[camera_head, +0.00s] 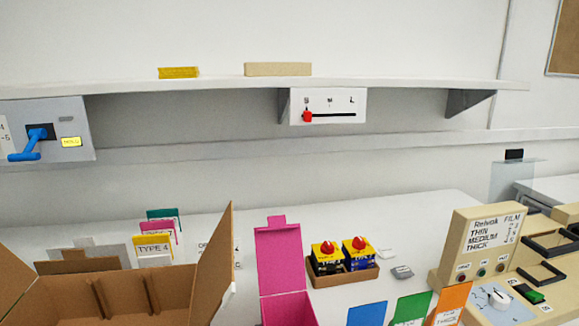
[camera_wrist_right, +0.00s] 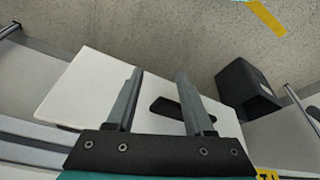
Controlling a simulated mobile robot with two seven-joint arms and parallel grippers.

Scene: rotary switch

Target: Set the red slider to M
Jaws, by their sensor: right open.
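The red slider (camera_head: 307,116) sits at the left end of a black horizontal track on a small white panel (camera_head: 340,119). The panel hangs under the front of the shelf and carries the letters S, M and L. The slider is under the S, left of the M. My right gripper (camera_wrist_right: 155,75) is open in the right wrist view, with nothing between its two fingers. It does not show in the head view, and the slider does not show in the right wrist view. My left gripper is in neither view.
A panel with a blue lever (camera_head: 31,147) is at the left. Below stand an open cardboard box (camera_head: 213,255), a pink box (camera_head: 279,256), a tray with two red-knobbed switches (camera_head: 345,274) and a beige film machine (camera_head: 481,244). The space before the slider panel looks free.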

